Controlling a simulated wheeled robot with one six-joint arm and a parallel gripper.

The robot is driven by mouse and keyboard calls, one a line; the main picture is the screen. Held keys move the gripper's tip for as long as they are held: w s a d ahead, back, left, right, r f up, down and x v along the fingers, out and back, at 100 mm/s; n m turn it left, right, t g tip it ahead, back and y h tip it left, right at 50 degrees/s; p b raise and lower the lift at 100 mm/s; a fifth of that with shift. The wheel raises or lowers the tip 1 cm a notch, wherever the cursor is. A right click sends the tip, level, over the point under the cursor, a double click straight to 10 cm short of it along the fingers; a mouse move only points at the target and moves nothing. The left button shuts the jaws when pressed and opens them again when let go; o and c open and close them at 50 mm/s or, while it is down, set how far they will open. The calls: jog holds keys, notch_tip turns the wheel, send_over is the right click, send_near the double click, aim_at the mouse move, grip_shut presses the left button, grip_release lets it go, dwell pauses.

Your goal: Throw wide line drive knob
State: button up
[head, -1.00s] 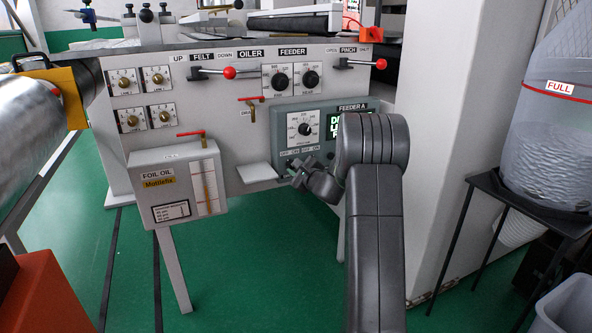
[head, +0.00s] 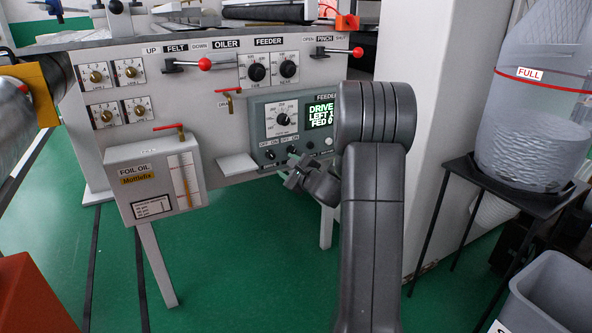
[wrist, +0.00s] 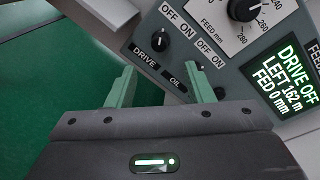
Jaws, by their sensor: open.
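The drive knob (wrist: 159,41) is a small black knob on the grey feeder panel, above its DRIVE label and below OFF and ON marks. It also shows in the head view (head: 270,154). The panel's screen (wrist: 287,77) reads DRIVE OFF, LEFT 162 m, FED 0 mm. My gripper (wrist: 162,74) is open and empty, its green fingers apart below the drive knob in the wrist view, with the knob between their lines. In the head view my gripper (head: 296,173) is just below the panel's lower edge. The oil knob is partly hidden by the right finger.
A large feed dial (wrist: 243,8) sits above the small knobs. A pale shelf (head: 238,164) juts out left of the panel. The foil oil box (head: 155,178) stands farther left. A black stand (head: 460,165) with a clear bin is at right. Green floor is open in front.

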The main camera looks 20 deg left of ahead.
aim_at(273, 157)
jog(key=v, duration=0.5)
jog(key=shift+w+a, duration=0.1)
dwell(0.3)
jog(key=b+x, duration=0.1)
jog(key=x, duration=1.2)
jog(key=shift+a, duration=0.2)
jog(key=shift+w+a, duration=0.1)
jog(key=shift+w, duration=0.05)
